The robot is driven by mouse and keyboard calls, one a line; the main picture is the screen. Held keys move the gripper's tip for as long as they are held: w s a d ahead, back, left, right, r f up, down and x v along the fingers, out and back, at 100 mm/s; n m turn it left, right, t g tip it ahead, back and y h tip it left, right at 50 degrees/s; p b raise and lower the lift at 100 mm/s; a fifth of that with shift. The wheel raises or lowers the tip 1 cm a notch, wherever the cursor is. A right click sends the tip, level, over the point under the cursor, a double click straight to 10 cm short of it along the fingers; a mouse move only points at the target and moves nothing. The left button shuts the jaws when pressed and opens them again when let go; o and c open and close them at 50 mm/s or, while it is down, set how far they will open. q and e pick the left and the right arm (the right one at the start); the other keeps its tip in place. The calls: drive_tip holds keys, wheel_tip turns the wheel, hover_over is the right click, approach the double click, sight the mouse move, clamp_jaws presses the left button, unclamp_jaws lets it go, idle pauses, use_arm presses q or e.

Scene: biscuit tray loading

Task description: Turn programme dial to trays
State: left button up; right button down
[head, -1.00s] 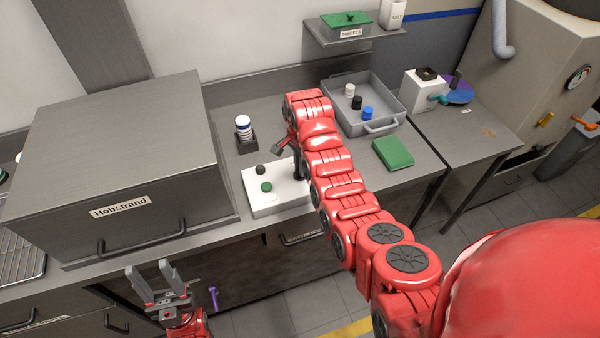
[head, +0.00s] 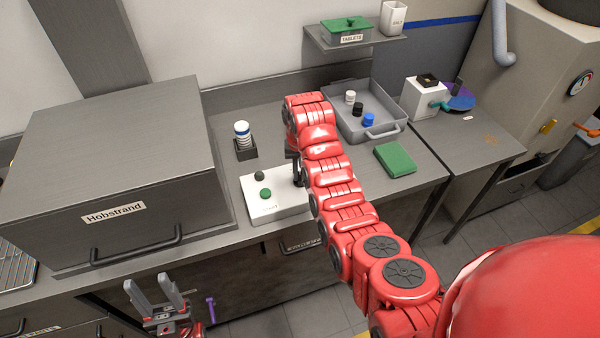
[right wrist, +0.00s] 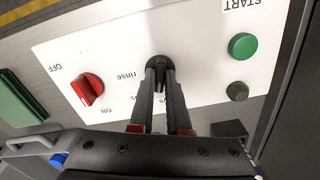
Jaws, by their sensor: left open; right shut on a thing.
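The white control panel (head: 268,207) sits at the bench front. In the right wrist view, the black programme dial (right wrist: 156,62) is at the middle of the panel (right wrist: 210,25), with "rinse" printed beside it. My right gripper (right wrist: 163,78) is shut on the dial, its fingers covering part of it and of another label. I cannot tell which mark the dial points at. In the head view my right arm hides most of the dial and gripper (head: 297,172). My left gripper (head: 152,290) is open and empty, low in front of the bench.
The panel also has a red OFF/ON knob (right wrist: 87,88), a green START button (right wrist: 242,46) and a dark round button (right wrist: 237,91). A large grey Hobstrand box (head: 120,165) stands left. Behind are a white-and-blue stack (head: 242,134), a grey tray (head: 345,93) and a green block (head: 395,158).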

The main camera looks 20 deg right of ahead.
drive_tip(key=shift+n, duration=1.7)
drive_tip(key=c, duration=0.9)
unclamp_jaws()
wheel_tip(320, 180, up, 9)
drive_tip(key=p, duration=0.8)
wheel_tip(320, 180, up, 7)
drive_tip(key=p, duration=0.1)
hover_over(300, 175)
drive_tip(key=shift+s+r, duration=0.1)
drive_tip(key=shift+r, duration=0.6)
